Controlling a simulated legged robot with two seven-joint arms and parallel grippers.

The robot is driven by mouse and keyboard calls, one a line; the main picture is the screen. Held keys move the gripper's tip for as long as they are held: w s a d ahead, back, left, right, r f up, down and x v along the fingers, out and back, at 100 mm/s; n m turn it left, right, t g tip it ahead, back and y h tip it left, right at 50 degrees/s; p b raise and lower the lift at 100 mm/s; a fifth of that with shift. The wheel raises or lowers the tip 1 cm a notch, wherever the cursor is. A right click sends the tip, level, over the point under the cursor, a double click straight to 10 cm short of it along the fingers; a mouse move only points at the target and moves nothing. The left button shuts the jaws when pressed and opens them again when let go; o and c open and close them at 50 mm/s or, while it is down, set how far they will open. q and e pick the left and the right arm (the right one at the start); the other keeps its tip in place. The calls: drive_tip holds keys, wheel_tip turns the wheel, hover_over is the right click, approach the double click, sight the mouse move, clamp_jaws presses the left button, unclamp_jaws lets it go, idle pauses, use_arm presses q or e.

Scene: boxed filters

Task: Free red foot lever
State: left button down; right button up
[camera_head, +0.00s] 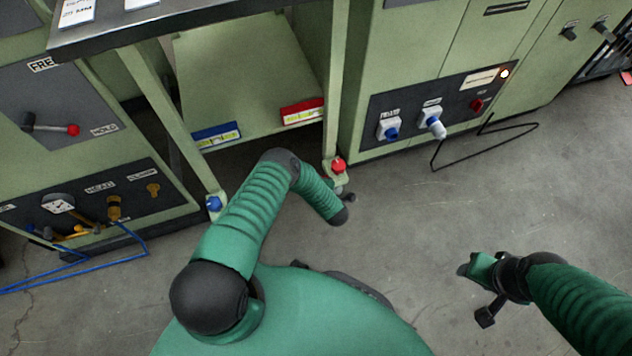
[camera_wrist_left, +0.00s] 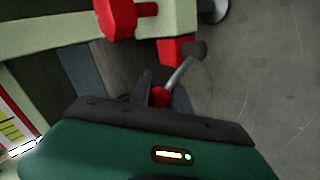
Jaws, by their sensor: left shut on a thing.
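The red foot (camera_head: 338,165) sits low on the workbench's right front leg; its red body also shows at the top of the left wrist view (camera_wrist_left: 117,18). Its lever has a thin grey rod (camera_wrist_left: 179,73), a dark joint near the red bracket (camera_wrist_left: 175,50), and a red tip (camera_wrist_left: 160,96). My left gripper (camera_head: 346,193) is just below the foot. In the left wrist view its two dark fingers (camera_wrist_left: 163,96) are shut on the red lever tip. My right gripper (camera_head: 472,296) hangs over the floor at the right with its fingers apart and empty.
A blue foot (camera_head: 214,203) is on the bench's left front leg. The lower shelf (camera_head: 235,80) bears a blue-edged box (camera_head: 215,136) and a red-edged box (camera_head: 302,111). Green cabinets stand on both sides. A black cable (camera_head: 510,125) and blue hoses (camera_head: 110,257) lie on the floor.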

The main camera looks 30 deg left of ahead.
use_arm(q)
drive_tip(key=c, duration=1.3)
unclamp_jaws()
drive_tip(key=shift+w+d+f, duration=0.1)
drive_tip(key=shift+w+d, duration=0.1)
drive_tip(key=shift+d, duration=0.15)
drive_tip(key=shift+o, duration=0.5)
drive_tip(key=shift+a, duration=0.1)
drive_tip(key=shift+s, duration=0.15)
drive_tip(key=p+v, duration=0.8)
drive_tip(key=v, duration=0.8)
drive_tip(key=shift+s+d+p, duration=0.2)
drive_tip(key=shift+d+p, duration=0.1)
drive_tip(key=shift+w+r, duration=0.1)
drive_tip(key=shift+r, duration=0.1)
